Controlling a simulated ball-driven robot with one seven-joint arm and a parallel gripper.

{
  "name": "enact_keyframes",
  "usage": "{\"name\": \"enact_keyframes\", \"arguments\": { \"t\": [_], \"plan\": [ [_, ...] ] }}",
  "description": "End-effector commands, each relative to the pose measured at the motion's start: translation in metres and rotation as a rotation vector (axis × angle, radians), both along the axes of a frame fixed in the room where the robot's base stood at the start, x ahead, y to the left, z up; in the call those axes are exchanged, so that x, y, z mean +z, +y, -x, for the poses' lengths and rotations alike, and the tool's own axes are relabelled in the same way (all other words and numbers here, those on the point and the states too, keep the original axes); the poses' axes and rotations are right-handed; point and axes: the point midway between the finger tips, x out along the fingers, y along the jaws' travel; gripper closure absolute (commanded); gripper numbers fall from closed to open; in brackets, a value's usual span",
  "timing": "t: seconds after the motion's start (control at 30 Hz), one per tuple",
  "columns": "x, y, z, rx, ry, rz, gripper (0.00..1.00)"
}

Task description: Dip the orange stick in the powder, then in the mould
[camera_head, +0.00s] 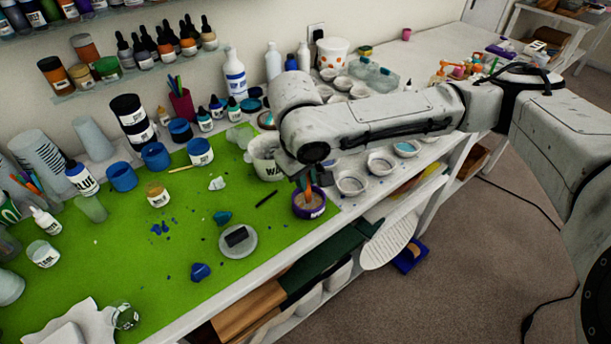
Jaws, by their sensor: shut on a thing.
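My gripper (304,180) points down at the front edge of the worktable, shut on the orange stick (309,191). Only a short part of the stick shows below the jaws. Its lower end is at or inside the mouth of a small purple tub (309,213) with pale brownish contents, which may be the powder. I cannot tell whether the tip touches them. Several round white dishes (352,186) stand to the right, some with blue contents (405,148). I cannot tell which thing is the mould.
A white bucket (264,160) stands just left of my gripper. A black stick (266,198) and a pale disc with a dark block (238,252) lie on the green mat (190,230). Blue cups (155,156) and bottles crowd the back.

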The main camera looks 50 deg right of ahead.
Motion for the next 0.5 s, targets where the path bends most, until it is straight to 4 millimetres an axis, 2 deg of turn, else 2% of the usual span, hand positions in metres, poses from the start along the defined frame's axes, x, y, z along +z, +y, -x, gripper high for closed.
{"name": "enact_keyframes", "arguments": {
  "t": [0.27, 0.5],
  "plan": [
    [0.002, 0.0, 0.0, 0.0, 0.0, 0.0, 1.0],
    [0.019, 0.003, 0.001, 0.0, 0.001, -0.001, 1.0]
  ]
}}
